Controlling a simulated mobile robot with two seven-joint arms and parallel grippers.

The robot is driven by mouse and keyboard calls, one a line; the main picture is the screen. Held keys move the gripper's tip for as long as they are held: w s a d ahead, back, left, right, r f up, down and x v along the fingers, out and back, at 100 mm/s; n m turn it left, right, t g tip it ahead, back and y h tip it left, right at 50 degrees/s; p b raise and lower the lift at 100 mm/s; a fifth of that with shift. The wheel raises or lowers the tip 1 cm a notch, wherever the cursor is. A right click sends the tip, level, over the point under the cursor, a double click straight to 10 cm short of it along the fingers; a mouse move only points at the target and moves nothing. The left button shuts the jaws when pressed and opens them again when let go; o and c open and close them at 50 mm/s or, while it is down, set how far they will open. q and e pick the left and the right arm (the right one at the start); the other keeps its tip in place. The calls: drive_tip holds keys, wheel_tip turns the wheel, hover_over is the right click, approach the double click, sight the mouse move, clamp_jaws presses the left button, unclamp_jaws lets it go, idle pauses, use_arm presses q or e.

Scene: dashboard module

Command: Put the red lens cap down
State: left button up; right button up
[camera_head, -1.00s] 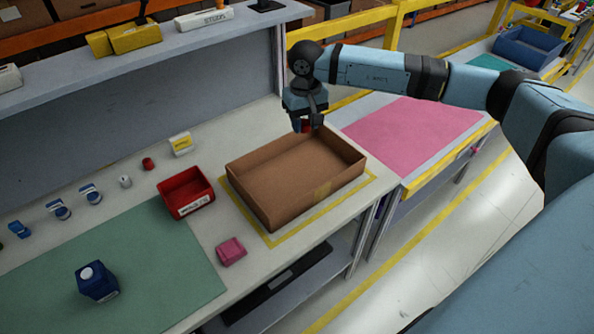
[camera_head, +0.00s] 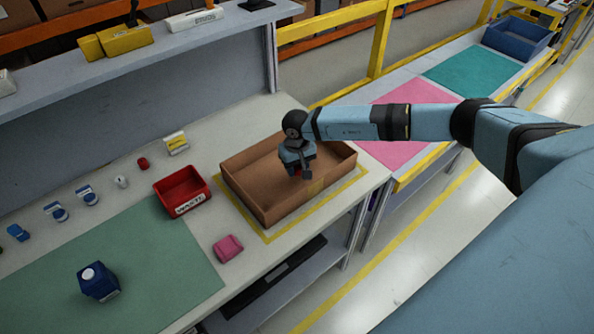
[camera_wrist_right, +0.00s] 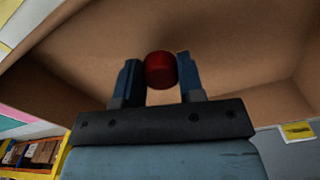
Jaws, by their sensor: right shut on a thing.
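The red lens cap (camera_wrist_right: 160,70) is held between the two fingers of my right gripper (camera_wrist_right: 158,75) in the right wrist view. In the head view my right gripper (camera_head: 298,172) is over the open brown cardboard box (camera_head: 262,211), near its right part. The box interior fills most of the wrist view behind the cap. The cap is hardly visible in the head view. A similar small red piece (camera_head: 143,163) stands on the table behind the red bin. My left gripper is not in view.
A red bin (camera_head: 181,207) with a white label stands left of the box. A pink block (camera_head: 228,249) lies in front of the bin. Several small parts line the table's back. A yellow line surrounds the box.

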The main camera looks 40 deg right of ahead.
sight(297, 168)
wheel_tip(297, 168, down, 2)
drive_tip(key=shift+f, duration=0.15)
drive_tip(key=shift+f+b, duration=0.5)
drive_tip(key=shift+b, duration=0.05)
drive_tip(key=o, duration=0.9)
drive_tip(key=shift+r, duration=0.1)
drive_tip(key=shift+r, duration=0.1)
